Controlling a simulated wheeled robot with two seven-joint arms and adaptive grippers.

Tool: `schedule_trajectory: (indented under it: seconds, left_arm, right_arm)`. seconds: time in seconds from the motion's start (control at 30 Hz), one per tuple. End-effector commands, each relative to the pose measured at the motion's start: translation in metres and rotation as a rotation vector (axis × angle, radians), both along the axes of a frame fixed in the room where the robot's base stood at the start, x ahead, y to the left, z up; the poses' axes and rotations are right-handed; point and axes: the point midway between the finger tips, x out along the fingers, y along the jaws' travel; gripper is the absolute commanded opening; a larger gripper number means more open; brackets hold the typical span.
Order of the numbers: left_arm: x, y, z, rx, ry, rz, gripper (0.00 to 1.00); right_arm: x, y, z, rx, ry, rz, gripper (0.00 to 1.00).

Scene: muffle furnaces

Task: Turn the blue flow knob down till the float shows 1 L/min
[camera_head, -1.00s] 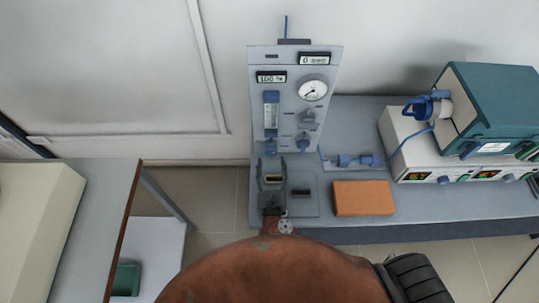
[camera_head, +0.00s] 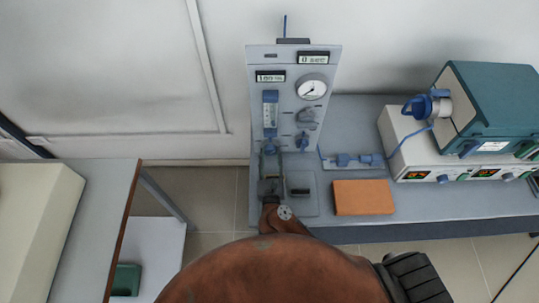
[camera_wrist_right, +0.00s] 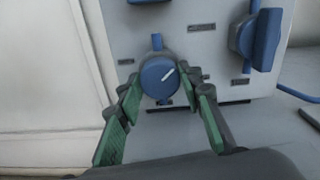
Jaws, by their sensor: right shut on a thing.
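The blue flow knob (camera_wrist_right: 158,78) has a white pointer line tilted to the upper right, in the right wrist view. My right gripper (camera_wrist_right: 160,90) has its green-padded fingers on either side of the knob and is shut on it. In the head view the right gripper (camera_head: 270,158) reaches up to the foot of the grey panel (camera_head: 325,65) and mostly hides the knob. The float tube (camera_head: 270,110) stands above the gripper on the panel; the float's level is too small to read. My left gripper is not in view.
An orange-brown block (camera_head: 363,197) lies on the bench, with furnace equipment (camera_head: 490,105) farther right.

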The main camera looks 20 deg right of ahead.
Motion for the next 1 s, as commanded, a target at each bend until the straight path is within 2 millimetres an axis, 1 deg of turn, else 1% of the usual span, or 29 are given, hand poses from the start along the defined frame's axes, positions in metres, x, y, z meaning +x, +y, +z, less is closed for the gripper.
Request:
schedule_trajectory:
  seconds: [0.03, 0.27, 0.37, 0.53, 0.77, 0.8, 1.0]
  left_arm:
    - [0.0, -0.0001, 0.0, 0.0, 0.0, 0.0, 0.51]
    - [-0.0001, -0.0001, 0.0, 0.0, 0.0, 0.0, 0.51]
    - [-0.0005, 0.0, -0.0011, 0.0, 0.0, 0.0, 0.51]
    - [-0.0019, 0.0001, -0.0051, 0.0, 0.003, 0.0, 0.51]
    - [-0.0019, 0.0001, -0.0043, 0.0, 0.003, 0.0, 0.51]
    - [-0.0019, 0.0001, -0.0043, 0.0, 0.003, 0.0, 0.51]
    - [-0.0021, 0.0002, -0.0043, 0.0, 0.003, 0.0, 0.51]
  right_arm:
    - [-0.0001, 0.0004, -0.0001, 0.0, 0.0, 0.001, 0.25]
    - [-0.0001, 0.0007, -0.0001, 0.0, 0.0, 0.001, 0.1]
    - [-0.0003, 0.0009, -0.0008, 0.02, -0.005, 0.001, 0.1]
    - [-0.0004, 0.0008, -0.0014, 0.123, -0.033, 0.001, 0.1]
    - [-0.0001, 0.001, -0.0003, 0.126, -0.036, 0.002, 0.1]
    - [-0.0001, 0.001, -0.0003, 0.126, -0.036, 0.002, 0.36]
    - [-0.0002, 0.0005, -0.0002, 0.125, -0.036, 0.001, 0.5]
